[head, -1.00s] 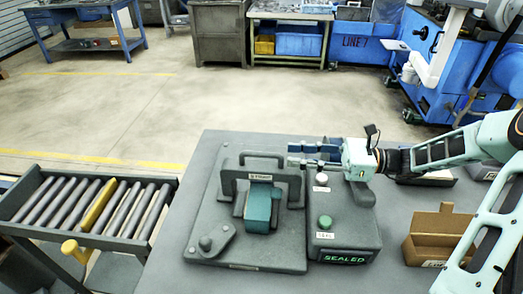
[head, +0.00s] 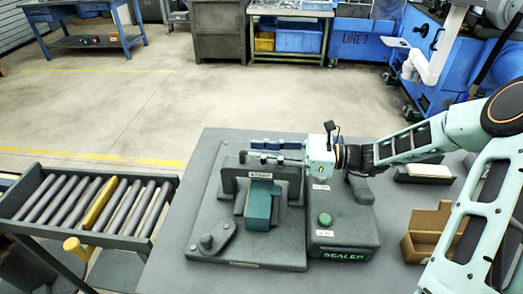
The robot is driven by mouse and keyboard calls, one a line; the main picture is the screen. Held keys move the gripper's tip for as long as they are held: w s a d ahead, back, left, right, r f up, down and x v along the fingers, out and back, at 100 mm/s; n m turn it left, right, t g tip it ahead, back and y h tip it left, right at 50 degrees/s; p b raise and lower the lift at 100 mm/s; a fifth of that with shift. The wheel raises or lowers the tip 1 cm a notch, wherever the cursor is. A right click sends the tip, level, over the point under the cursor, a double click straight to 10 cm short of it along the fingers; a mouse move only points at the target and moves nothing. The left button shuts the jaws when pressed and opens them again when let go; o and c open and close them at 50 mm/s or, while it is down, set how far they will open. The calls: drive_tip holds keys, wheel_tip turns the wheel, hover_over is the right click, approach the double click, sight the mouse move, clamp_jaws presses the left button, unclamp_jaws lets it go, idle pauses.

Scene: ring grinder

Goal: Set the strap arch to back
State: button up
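The strap arch (head: 229,184) is a dark grey inverted U with a small white label on its top bar. It stands upright on a grey base plate (head: 215,215), over a teal block (head: 258,206). My gripper (head: 258,151) reaches in from the right at the height of the arch's top bar, fingers pointing left. The two fingers are apart, one farther back than the other. The nearer finger overlaps the top bar in the picture; I cannot tell whether it touches. Nothing shows held between the fingers.
A grey control box (head: 345,225) right of the arch has a green button (head: 325,220) and a lit "SEALED" display (head: 345,256). A pivoting lever (head: 210,239) sits front left on the plate. An open cardboard box (head: 425,232) stands right. A roller conveyor (head: 90,205) is left.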

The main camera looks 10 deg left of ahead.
clamp_jaws()
drive_tip(key=w+b, duration=0.1)
drive_tip(key=w, duration=1.5)
drive_tip(key=shift+w+a, duration=0.2)
drive_tip(key=shift+a, duration=0.2)
drive_tip(key=shift+r, duration=0.15)
drive_tip(key=shift+o, duration=1.5)
unclamp_jaws()
drive_tip(key=shift+w, duration=0.15)
